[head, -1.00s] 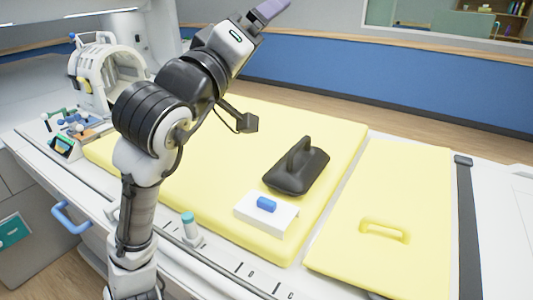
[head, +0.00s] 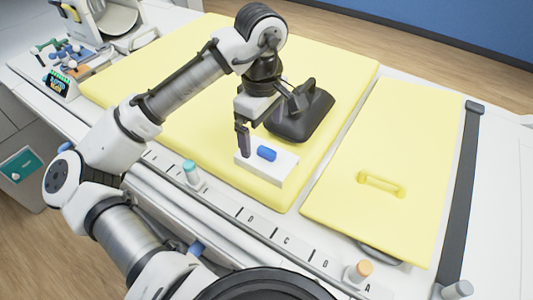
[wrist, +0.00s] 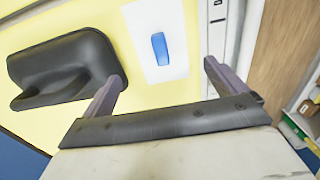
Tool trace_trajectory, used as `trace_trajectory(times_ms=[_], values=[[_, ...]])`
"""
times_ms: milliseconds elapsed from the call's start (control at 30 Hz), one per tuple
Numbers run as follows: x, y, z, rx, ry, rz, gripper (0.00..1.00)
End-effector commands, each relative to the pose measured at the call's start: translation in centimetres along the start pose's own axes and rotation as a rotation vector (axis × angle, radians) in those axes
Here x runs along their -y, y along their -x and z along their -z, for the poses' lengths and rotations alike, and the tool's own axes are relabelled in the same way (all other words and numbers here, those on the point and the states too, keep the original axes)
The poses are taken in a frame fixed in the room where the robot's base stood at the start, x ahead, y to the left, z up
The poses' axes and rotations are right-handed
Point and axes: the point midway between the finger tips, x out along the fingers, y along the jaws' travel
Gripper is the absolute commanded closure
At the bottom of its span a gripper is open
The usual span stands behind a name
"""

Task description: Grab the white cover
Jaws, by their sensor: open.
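The white cover (head: 272,171) is a flat white slab with a blue handle (head: 266,153) on top. It lies on the large yellow mat, close to its front right corner. My gripper (head: 244,142) is open and points down at the slab's left part in the head view. In the wrist view the slab (wrist: 144,22) and its blue handle (wrist: 160,48) show ahead, between the lines of the two open fingers (wrist: 163,73). The fingers hold nothing. Whether a fingertip touches the slab, I cannot tell.
A black pad with a raised handle (head: 302,118) lies just behind the slab, close to my gripper. A separate yellow panel with a handle (head: 382,183) is to the right. A teal-topped peg (head: 191,172) and an orange-topped peg (head: 358,273) stand along the front rail.

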Motion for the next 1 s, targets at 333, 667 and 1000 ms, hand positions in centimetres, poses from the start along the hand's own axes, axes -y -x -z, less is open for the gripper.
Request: trace_trajectory(times_ms=[333, 667, 1000], values=[[0.3, -3.0, -0.1, 0.001, 0.001, 0.000, 0.04], [0.5, -7.0, -0.2, 0.001, -0.001, -0.002, 0.04], [0.5, -7.1, -0.2, 0.000, -0.001, -0.002, 0.19]])
